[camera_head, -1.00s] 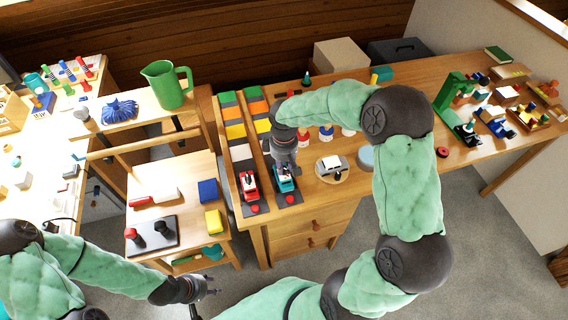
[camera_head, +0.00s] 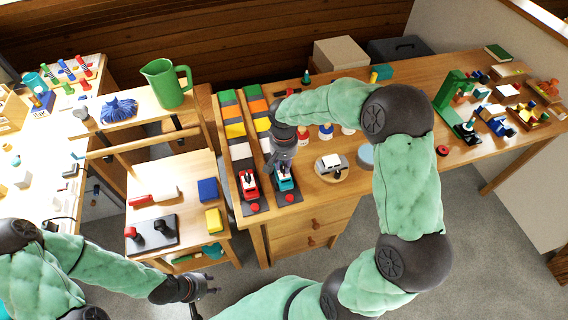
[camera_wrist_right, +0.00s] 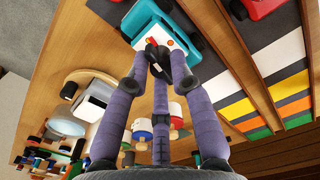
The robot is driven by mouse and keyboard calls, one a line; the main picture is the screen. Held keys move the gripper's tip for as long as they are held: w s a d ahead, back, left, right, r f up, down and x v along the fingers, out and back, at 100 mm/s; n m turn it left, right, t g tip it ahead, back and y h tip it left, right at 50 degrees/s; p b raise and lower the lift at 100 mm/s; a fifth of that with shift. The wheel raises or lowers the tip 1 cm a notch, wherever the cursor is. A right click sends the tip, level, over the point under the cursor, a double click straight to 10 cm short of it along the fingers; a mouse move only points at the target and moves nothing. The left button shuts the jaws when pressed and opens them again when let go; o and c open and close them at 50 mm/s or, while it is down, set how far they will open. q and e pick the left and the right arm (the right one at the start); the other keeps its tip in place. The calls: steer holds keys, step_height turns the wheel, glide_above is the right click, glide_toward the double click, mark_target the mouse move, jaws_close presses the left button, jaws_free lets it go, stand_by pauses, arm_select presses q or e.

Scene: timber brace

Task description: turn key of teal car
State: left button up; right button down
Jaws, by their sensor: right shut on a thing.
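The teal car (camera_head: 285,183) stands on the lower end of a dark lane strip on the bench, beside a red car (camera_head: 249,187). In the right wrist view the teal car (camera_wrist_right: 201,30) shows a white top with a small red and orange mark. My right gripper (camera_head: 283,166) is over the teal car, pointing down. In the wrist view its fingers (camera_wrist_right: 158,62) close together at the car's white top, shut on the key, which they mostly hide. My left gripper (camera_head: 212,284) is open and empty, low in front of the small table.
Coloured lane strips (camera_head: 235,130) run behind the cars. A round wooden plate with a silver-white car (camera_head: 331,163) is to the right. A green jug (camera_head: 165,84) stands on the shelf at left. A green clamp-like frame (camera_head: 455,100) is further right.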

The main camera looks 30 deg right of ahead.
mark_target(283, 166)
steer(key=shift+a+f+m, duration=0.1)
steer(key=shift+a+m, duration=0.05)
steer(key=shift+m, duration=0.45)
steer(key=c, duration=1.1)
jaws_free()
step_height(283, 166, up, 12)
steer(key=shift+r, duration=0.1)
